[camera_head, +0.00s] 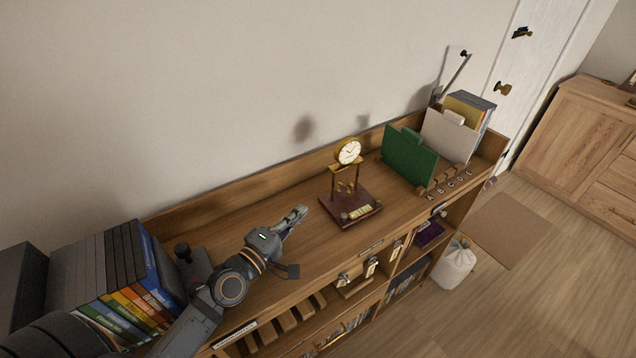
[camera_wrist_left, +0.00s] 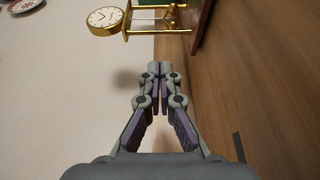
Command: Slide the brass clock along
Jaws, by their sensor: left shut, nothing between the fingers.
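The brass clock (camera_head: 347,152) stands upright on a dark red-brown base (camera_head: 357,215) on top of the wooden shelf unit (camera_head: 397,207). It has a round white dial and gold posts. In the left wrist view the clock (camera_wrist_left: 106,19) lies sideways at the top, with part of its base cut off by the frame edge. My left gripper (camera_head: 301,212) is shut and empty, to the left of the clock's base in the head view, with a small gap visible. Its closed fingertips (camera_wrist_left: 160,68) point toward the clock in the left wrist view. My right gripper is not seen.
A row of books and cases (camera_head: 128,285) stands at the left end of the shelf top. A green folder (camera_head: 409,157) and a file holder (camera_head: 447,136) stand right of the clock. The low back rail runs behind it. Bare wood lies around the base.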

